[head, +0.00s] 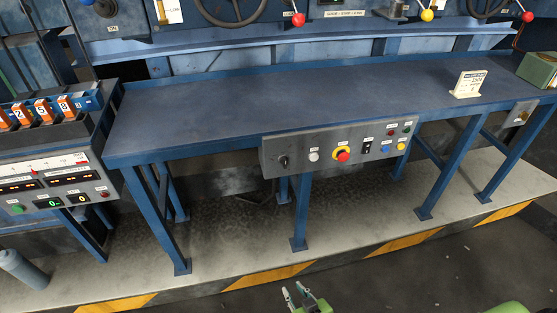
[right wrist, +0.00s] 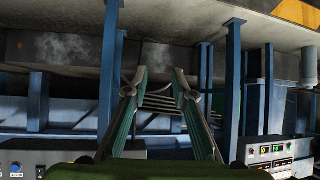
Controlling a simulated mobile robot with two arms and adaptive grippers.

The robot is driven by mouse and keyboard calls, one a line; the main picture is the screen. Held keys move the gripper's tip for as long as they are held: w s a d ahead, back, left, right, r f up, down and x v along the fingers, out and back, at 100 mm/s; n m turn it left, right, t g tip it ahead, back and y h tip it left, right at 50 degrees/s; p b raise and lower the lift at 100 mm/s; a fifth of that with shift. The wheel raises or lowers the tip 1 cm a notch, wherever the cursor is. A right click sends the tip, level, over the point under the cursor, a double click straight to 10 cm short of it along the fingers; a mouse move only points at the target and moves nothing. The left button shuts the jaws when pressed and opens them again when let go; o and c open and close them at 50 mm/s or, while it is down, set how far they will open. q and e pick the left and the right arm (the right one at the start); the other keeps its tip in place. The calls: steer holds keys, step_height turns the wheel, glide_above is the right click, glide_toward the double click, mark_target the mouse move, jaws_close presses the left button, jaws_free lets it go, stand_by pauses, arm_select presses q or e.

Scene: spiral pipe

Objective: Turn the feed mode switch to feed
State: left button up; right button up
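A grey control panel (head: 330,150) is fixed to the front edge of the long blue table. A dark knob (head: 283,161), which looks like a turning switch, sits at the panel's left end. Its label is too small to read, so I cannot tell for sure which control is the feed mode switch. My right gripper (head: 294,290) is low at the bottom of the head view, well in front of the panel and touching nothing. In the right wrist view its two fingers (right wrist: 160,72) stand apart with nothing between them. My left gripper is not in view.
The panel also carries a white button (head: 313,156), a red stop button (head: 342,154) and several smaller controls. The blue tabletop (head: 270,100) is mostly bare, with a small sign (head: 468,83) on it. Another console (head: 55,190) stands left. Blue table legs (head: 300,215) stand below the panel.

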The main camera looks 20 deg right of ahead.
steer(key=w+r+t, duration=0.1)
steer(key=w+r, duration=0.2)
steer(key=r, duration=0.3)
steer(key=w+r+t+p, duration=0.1)
steer(key=w+r+t, duration=0.15)
steer(key=r, duration=0.35)
steer(key=w+r+t, duration=0.1)
steer(key=w+r, duration=0.2)
steer(key=r, duration=0.3)
steer(key=m+t+h, duration=0.2)
steer(key=t, duration=0.1)
glide_toward(286, 162)
steer(key=w+p, duration=0.1)
steer(key=w, duration=0.7)
steer(key=shift+w, duration=0.25)
jaws_close()
